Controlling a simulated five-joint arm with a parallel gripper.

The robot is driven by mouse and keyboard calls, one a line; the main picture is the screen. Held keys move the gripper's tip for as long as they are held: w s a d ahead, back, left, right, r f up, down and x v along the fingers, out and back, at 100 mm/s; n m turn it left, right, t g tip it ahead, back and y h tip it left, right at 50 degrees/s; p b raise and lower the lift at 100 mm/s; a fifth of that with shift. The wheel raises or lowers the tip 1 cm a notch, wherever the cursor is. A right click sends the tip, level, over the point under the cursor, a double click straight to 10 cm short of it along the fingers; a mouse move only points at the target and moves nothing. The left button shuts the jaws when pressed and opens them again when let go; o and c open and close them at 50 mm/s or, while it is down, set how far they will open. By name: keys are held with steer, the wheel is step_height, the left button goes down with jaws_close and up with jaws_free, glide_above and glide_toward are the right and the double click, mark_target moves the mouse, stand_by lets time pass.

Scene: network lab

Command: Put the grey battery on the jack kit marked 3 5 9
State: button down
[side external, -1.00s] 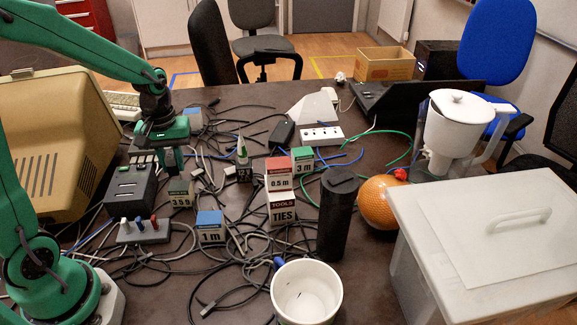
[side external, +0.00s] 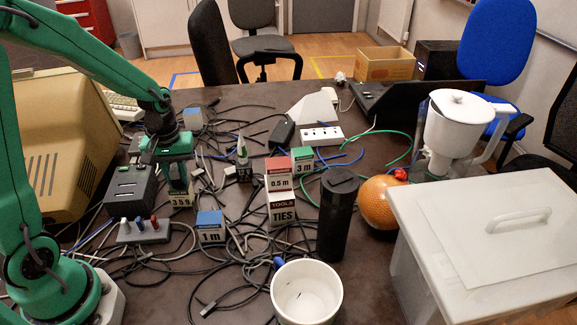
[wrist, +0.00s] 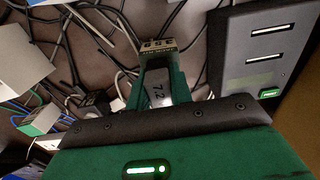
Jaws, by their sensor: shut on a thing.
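The grey battery (wrist: 160,93), marked 7.2, is held between the green fingers of my gripper (wrist: 157,75). In the side view my gripper (side external: 178,184) is low, directly above the jack kit marked 3 5 9 (side external: 180,202), and its fingers largely hide the battery. In the wrist view the kit (wrist: 158,47) shows just beyond the fingertips, with its marking visible. I cannot tell whether the battery touches the kit's top.
A dark charger-like box (side external: 130,187) stands close left of the kit. A blue-topped 1 m box (side external: 210,226) stands at front right. A small switch panel (side external: 143,231) is in front. Loose cables cover the table.

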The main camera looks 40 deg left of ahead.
mark_target(174, 170)
steer(key=shift+f, duration=0.1)
steer(key=c, duration=1.3)
jaws_free()
steer(key=shift+o, duration=0.2)
step_height(174, 170, up, 12)
steer(key=shift+r, duration=0.2)
steer(key=s+d+r+m+t, duration=0.5)
steer(key=s+d+m, duration=0.2)
steer(key=s+m, duration=0.2)
steer(key=shift+s+d+r+t, duration=0.3)
steer(key=shift+s+d+r, duration=0.1)
steer(key=shift+s, duration=0.5)
